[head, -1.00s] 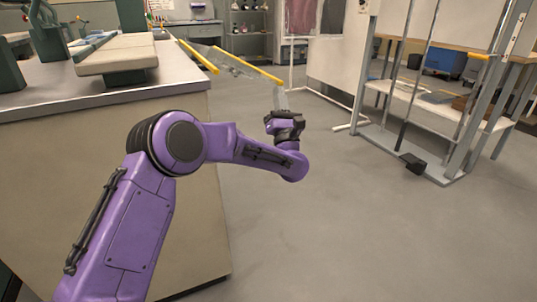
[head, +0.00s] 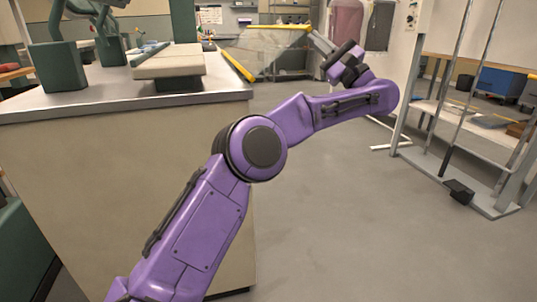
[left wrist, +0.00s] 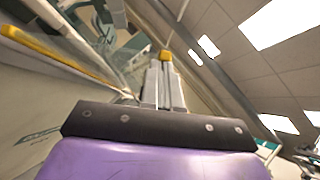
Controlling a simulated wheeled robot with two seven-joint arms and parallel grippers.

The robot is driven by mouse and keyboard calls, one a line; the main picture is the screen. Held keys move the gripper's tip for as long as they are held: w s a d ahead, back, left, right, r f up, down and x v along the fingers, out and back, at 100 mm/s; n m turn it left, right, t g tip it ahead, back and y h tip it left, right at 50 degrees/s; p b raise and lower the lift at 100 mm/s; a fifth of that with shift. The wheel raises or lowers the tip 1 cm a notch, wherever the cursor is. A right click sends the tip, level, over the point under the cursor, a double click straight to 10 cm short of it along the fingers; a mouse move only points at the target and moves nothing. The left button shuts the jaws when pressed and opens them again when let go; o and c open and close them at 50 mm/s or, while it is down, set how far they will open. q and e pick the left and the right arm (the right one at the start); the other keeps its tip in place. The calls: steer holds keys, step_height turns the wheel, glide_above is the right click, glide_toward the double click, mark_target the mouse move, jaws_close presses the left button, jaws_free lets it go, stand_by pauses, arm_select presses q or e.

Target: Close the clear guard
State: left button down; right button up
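The clear guard (head: 268,52) is a see-through panel with yellow edge bars, beyond the right end of the worktop in the head view. It stands tilted up, with one yellow bar along its top and one low at its left. My left gripper (head: 318,40) is at the right end of the top bar. In the left wrist view, the fingers (left wrist: 165,82) are close together with a yellow piece of the guard (left wrist: 166,56) between their tips. Another yellow bar (left wrist: 62,58) runs along the left there. My right gripper is not in view.
A worktop (head: 120,103) with a beige padded board (head: 168,63) and green machine parts (head: 62,66) is at left. A metal frame (head: 440,165) with a dark block (head: 458,192) at its foot stands at right. The floor (head: 360,230) between is clear.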

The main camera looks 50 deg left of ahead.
arm_select(q)
steer(key=s+a+r+n+g+h, duration=0.1)
steer(key=s+a+r+n+h, duration=0.2)
steer(key=s+r+n, duration=0.1)
steer(key=s+a+r+n+g+h, duration=0.2)
steer(key=s+a+r+n+h, duration=0.2)
steer(key=s+n, duration=0.2)
steer(key=shift+s+r+n+b, duration=0.15)
steer(key=shift+s+n+b, duration=0.2)
steer(key=shift+s, duration=1.05)
steer(key=shift+h, duration=0.3)
steer(key=shift+d, duration=0.1)
steer(key=v, duration=1)
steer(key=shift+p, duration=0.4)
steer(key=shift+w, duration=0.15)
